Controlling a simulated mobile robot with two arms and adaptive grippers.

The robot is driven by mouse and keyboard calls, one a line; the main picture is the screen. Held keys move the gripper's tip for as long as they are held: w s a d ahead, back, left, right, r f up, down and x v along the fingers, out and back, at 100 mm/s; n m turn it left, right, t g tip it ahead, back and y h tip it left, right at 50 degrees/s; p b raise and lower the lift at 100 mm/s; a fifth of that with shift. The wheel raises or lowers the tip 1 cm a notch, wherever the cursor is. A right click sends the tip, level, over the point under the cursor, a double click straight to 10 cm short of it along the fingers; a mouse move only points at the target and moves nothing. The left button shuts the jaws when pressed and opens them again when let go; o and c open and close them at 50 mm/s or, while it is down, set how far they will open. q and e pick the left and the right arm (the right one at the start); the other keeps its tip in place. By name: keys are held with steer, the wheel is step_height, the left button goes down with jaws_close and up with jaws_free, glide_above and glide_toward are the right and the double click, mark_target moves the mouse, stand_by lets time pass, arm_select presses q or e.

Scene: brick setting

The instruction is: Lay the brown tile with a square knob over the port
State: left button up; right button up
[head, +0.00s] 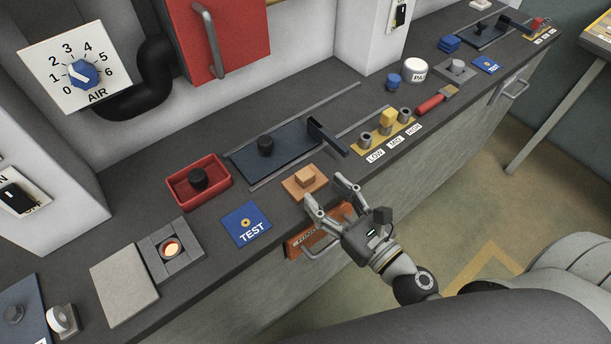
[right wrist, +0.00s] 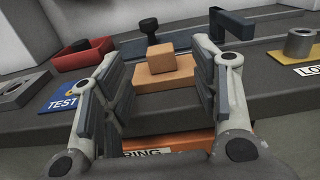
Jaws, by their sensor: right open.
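The brown tile (head: 293,187) with a square knob (head: 305,175) lies flat on the dark counter near its front edge, right of the blue TEST plate. My right gripper (head: 324,191) is open in front of the tile, its fingers pointing towards it. In the right wrist view the knob (right wrist: 161,60) stands between the two open fingers, and nothing is held. The port (head: 171,250), a lit round opening in a grey square frame, is uncovered on the counter to the left. My left gripper is not in view.
A plain grey slab (head: 122,284) lies left of the port. A red tray (head: 199,182) with a black knob and the blue TEST plate (head: 246,224) lie between port and tile. A blue slide plate (head: 275,152) is behind the tile. An orange drawer front (head: 297,244) is below the gripper.

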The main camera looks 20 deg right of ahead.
mark_target(302, 170)
steer(key=p+x, duration=0.1)
steer(key=x, duration=0.2)
steer(key=shift+r, duration=0.1)
steer(key=p+x, duration=0.2)
steer(key=x, duration=0.3)
steer(key=shift+w+a, duration=0.1)
steer(key=shift+w, duration=0.1)
steer(key=shift+c, duration=0.2)
jaws_close()
